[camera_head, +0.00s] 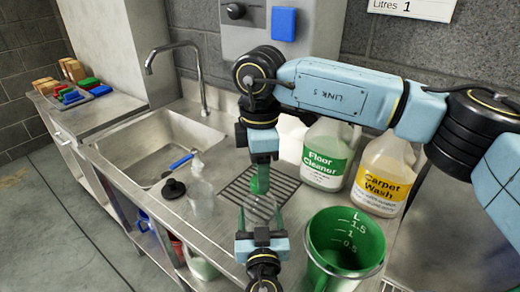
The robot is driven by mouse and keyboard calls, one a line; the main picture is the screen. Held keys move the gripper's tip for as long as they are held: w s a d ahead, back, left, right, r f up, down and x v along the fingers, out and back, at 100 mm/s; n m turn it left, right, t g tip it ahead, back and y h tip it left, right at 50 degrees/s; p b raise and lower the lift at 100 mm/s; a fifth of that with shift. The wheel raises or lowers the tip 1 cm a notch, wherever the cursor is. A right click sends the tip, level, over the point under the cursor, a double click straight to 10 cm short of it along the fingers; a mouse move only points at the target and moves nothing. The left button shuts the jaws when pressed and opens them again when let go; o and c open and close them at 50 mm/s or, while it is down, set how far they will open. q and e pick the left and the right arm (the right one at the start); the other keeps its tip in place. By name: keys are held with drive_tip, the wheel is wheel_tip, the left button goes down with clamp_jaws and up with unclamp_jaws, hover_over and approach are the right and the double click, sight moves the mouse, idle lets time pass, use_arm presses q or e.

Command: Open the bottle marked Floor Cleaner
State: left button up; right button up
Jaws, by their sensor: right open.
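The Floor Cleaner bottle (341,132), with a green and white label, stands upright on the steel counter at the back, right of the sink. My right forearm passes in front of its top, so its cap is hidden. My right gripper (260,182) is open, left of and nearer than the bottle, above the counter by the drain grid, and does not touch the bottle. A second blue and black gripper end (262,243) shows at the bottom centre, facing the first one.
A Carpet Wash bottle (379,172) stands right of the Floor Cleaner. A green measuring jug (345,252) is at the front. The sink (143,150) with its tap (199,75), a clear bottle (200,200) and a black piece (173,188) lie left. A drain grid (285,187) is in the middle.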

drive_tip(key=shift+f, duration=1.25)
drive_tip(key=c, duration=1)
drive_tip(key=shift+c, duration=0.2)
